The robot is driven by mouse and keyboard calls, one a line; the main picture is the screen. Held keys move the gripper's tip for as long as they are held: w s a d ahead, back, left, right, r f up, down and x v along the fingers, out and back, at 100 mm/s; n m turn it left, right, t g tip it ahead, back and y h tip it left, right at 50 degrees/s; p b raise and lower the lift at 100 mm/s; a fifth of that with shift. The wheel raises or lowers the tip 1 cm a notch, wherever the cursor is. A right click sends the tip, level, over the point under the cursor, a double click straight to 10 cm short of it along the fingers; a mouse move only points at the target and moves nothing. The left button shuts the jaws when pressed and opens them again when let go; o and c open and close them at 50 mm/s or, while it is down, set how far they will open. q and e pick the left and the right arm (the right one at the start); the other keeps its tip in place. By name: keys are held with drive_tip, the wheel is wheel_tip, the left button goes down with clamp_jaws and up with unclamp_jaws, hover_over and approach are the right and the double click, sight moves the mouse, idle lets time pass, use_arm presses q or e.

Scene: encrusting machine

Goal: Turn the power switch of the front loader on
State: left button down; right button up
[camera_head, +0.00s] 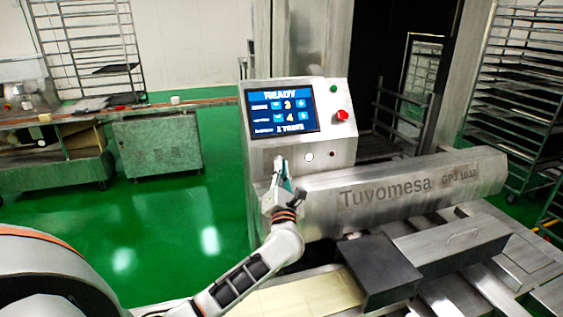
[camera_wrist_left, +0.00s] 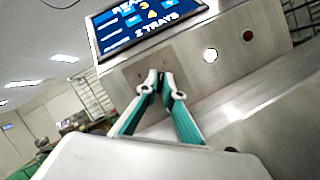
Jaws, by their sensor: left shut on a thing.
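The front loader's control panel (camera_head: 262,147) is a steel box with a lit screen (camera_head: 281,106) reading READY. My left gripper (camera_head: 280,162) is at the lower left of the panel face, below the screen. In the left wrist view its fingertips (camera_wrist_left: 161,82) are drawn close together against the panel (camera_wrist_left: 190,62), shut on a small dark part between them. This part sits where the power switch appears to be; the fingers hide most of it, so its turned position cannot be told. My right gripper is not in view.
A red button (camera_head: 342,115), a small green button (camera_head: 333,88) and a white round button (camera_head: 309,157) sit right of the gripper. The long steel Tuvomesa housing (camera_head: 460,175) extends right below the panel. Green floor lies open to the left.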

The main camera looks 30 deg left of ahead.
use_arm(q)
drive_tip(key=shift+m, duration=0.6)
drive_tip(key=shift+h, duration=0.3)
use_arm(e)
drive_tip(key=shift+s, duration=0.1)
use_arm(q)
drive_tip(key=shift+m, duration=0.4)
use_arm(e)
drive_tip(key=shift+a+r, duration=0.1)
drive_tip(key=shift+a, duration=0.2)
use_arm(q)
drive_tip(key=c, duration=2.2)
unclamp_jaws()
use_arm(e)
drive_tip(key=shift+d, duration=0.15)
use_arm(q)
drive_tip(key=shift+d, duration=0.1)
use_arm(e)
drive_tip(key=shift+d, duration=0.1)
use_arm(q)
drive_tip(key=v, duration=1.2)
drive_tip(key=shift+s, duration=0.1)
